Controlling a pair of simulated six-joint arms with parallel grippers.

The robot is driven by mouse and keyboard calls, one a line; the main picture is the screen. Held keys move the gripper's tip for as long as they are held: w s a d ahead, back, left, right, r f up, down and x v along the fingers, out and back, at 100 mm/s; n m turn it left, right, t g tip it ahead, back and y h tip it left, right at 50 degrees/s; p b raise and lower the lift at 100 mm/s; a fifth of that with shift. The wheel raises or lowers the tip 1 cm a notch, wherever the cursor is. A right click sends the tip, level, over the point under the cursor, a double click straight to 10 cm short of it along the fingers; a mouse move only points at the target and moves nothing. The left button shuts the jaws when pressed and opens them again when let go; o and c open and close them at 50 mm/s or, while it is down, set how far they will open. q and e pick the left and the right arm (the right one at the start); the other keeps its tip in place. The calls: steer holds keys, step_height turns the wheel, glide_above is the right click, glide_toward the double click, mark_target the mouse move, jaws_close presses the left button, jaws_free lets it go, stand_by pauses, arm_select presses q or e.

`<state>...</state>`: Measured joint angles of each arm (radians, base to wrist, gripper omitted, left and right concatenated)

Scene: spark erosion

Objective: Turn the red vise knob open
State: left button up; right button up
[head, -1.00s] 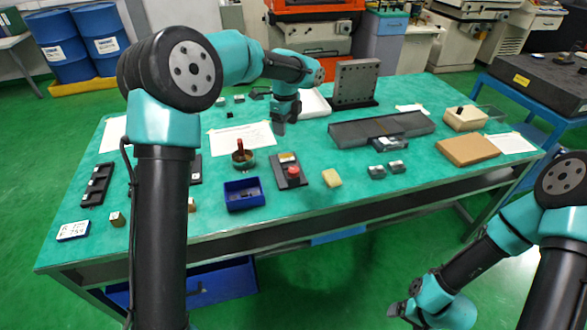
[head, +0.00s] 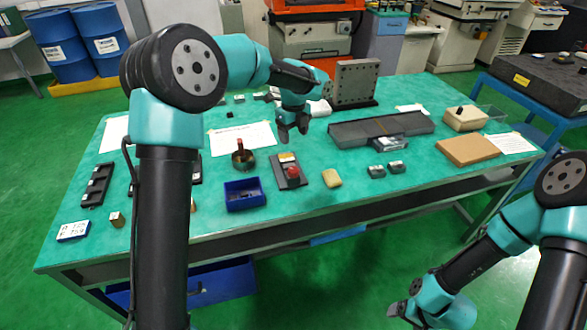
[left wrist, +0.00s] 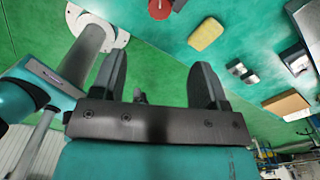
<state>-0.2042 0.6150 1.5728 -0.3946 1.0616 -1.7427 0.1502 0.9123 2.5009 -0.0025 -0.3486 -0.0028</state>
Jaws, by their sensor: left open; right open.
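The red knob (head: 292,171) sits on a small dark vise plate (head: 284,183) on the green table. The knob also shows at the top edge of the left wrist view (left wrist: 159,8), where it is partly cut off. My left gripper (head: 293,136) is open and empty above the table, behind the knob and apart from it. Its two fingers show spread in the left wrist view (left wrist: 163,85). My right gripper (head: 398,311) is low at the front right, off the table, open and away from the vise.
A yellow sponge-like block (head: 332,178) lies just right of the vise. A blue bin (head: 244,195) and a round dish with a red-handled tool (head: 242,157) are to its left. A long grey tray (head: 381,129) and an upright perforated plate (head: 355,82) stand behind to the right.

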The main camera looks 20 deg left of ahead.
mark_target(294, 169)
arm_select(q)
step_height(294, 169, down, 15)
steer(key=shift+r, duration=0.1)
stand_by(0.4)
steer(key=shift+c, duration=0.5)
steer(key=c, duration=0.8)
steer(key=shift+c, duration=0.2)
